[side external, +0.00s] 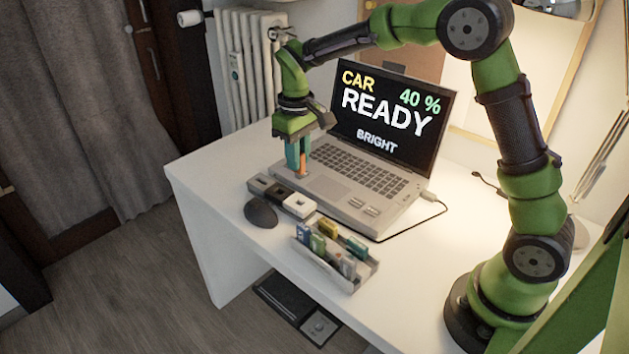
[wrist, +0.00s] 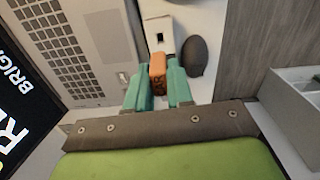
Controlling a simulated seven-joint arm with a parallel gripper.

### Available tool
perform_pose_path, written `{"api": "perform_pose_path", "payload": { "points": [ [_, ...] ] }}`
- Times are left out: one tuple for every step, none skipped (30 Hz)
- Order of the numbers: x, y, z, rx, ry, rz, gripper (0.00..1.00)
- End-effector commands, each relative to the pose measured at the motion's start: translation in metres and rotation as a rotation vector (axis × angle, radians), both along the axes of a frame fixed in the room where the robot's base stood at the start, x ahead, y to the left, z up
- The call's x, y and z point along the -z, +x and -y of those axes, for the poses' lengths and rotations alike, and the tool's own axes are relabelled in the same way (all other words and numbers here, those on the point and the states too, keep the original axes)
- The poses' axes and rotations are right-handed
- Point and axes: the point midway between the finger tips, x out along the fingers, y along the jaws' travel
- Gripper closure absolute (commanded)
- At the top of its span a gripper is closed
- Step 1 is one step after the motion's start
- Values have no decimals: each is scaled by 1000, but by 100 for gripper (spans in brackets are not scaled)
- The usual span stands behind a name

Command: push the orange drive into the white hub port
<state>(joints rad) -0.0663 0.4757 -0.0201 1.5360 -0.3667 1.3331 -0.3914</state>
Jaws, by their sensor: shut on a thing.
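The orange drive (wrist: 157,66) is held between the teal fingers of my gripper (wrist: 159,84). In the side external view my gripper (side external: 298,166) points down over the front left edge of the laptop, with the orange drive (side external: 303,164) showing between its fingers. The hub strip with dark, black and white blocks lies on the desk beside the laptop. Its white hub block (side external: 299,205) is at the near end. In the wrist view a white block with a dark port (wrist: 159,33) is just beyond the drive's tip. The drive appears apart from it.
The open laptop (side external: 365,165) stands right behind the gripper. A dark mouse (side external: 260,212) lies beside the hub. A grey tray (side external: 325,268) with several coloured drives sits in front. A cable runs from the laptop.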

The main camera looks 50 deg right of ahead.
Motion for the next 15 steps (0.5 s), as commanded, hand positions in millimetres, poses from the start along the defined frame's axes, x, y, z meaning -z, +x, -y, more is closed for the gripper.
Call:
{"api": "perform_pose_path", "payload": {
  "points": [
    [1,0,0,0,0,0,100],
    [2,0,0,0,0,0,100],
    [3,0,0,0,0,0,100],
    [5,0,0,0,0,0,100],
    [6,0,0,0,0,0,100],
    [9,0,0,0,0,-1,100],
    [12,0,0,1,0,-2,100],
    [15,0,0,1,0,-2,100],
    [19,0,0,1,-1,-3,100],
    [22,-1,0,1,0,-3,100],
    [25,0,0,1,0,-3,100],
    [29,0,0,1,0,-2,100],
    [31,-1,0,1,1,-2,100],
    [34,0,0,1,1,-2,100],
    [38,0,0,1,0,-2,100]
  ]
}}
